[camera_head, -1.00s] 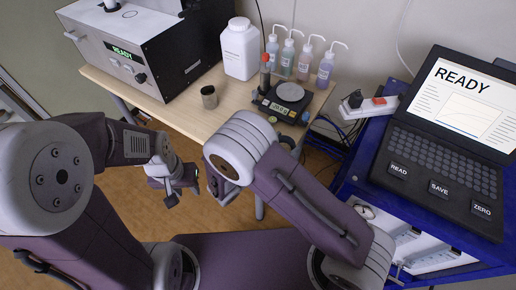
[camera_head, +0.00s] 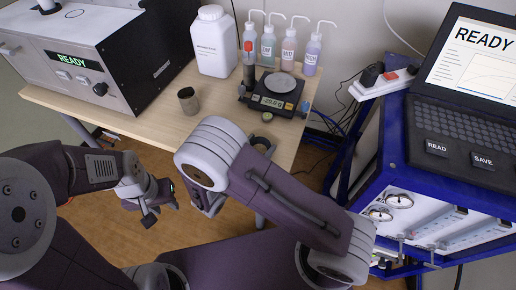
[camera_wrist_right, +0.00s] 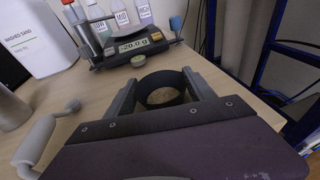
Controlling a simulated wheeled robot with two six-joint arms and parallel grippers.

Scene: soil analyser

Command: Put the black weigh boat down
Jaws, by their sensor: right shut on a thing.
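The black weigh boat (camera_wrist_right: 162,92) is between the fingers of my right gripper (camera_wrist_right: 165,92) in the right wrist view. It looks like a round dark rim with a brownish inside. The gripper is shut on it, near the bench's front edge and on the near side of the balance. Whether the boat touches the bench is unclear. In the head view my right arm hides most of this gripper and the boat. My left gripper (camera_head: 158,205) is empty, low at the left in front of the bench, its fingers apart.
The balance (camera_head: 273,95) stands on the wooden bench (camera_head: 140,115), its display lit. A metal cup (camera_head: 188,101), a white bottle (camera_head: 215,45) and several wash bottles (camera_head: 290,45) stand there. The analyser (camera_head: 100,55) is at left. A blue cart (camera_head: 375,175) with a laptop (camera_head: 470,110) is at right.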

